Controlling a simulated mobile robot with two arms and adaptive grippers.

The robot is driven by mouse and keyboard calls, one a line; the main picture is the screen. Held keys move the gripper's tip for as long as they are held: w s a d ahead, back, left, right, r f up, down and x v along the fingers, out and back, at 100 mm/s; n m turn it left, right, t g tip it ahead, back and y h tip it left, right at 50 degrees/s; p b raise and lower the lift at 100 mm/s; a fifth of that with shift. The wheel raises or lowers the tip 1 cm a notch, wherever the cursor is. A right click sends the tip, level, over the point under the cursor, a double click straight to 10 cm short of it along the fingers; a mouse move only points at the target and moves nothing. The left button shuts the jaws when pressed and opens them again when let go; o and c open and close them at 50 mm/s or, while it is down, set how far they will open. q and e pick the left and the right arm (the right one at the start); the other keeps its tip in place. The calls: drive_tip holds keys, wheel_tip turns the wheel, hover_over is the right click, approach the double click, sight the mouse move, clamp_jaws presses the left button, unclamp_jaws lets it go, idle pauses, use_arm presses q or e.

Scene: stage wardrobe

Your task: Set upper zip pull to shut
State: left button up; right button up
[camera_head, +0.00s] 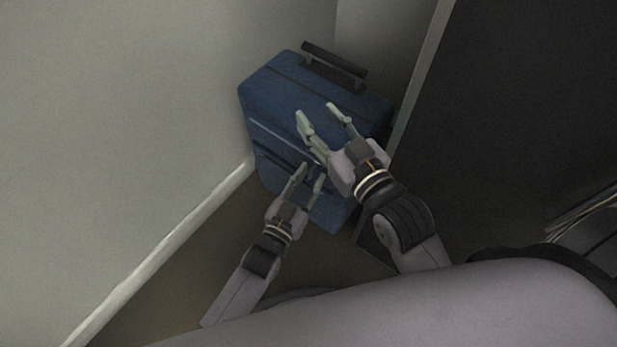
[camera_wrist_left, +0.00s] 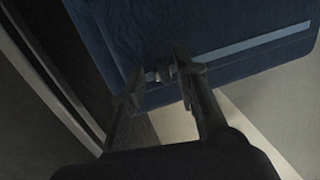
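A blue suitcase (camera_head: 285,105) stands upright in the corner. A light blue strip, likely the upper zip line (camera_head: 275,137), runs along its front; the strip also shows in the left wrist view (camera_wrist_left: 245,46). My left gripper (camera_head: 310,174) is open, with its fingertips close to the suitcase front. In the left wrist view a small grey piece, possibly the zip pull (camera_wrist_left: 158,74), shows between its spread fingers; I cannot tell if they touch it. My right gripper (camera_head: 316,111) is open and empty over the suitcase top, hiding part of the front.
A dark carry handle (camera_head: 335,62) stands up from the suitcase's back edge. A pale wall with a white skirting board (camera_head: 205,210) is close on the left. A dark panel (camera_head: 500,120) stands on the right. Some brown floor (camera_head: 190,290) is free in front.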

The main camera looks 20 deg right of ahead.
use_arm(q)
drive_tip(key=shift+a, duration=0.1)
drive_tip(key=v, duration=1.1)
drive_tip(key=shift+s+a, duration=0.25)
drive_tip(key=shift+s, duration=0.05)
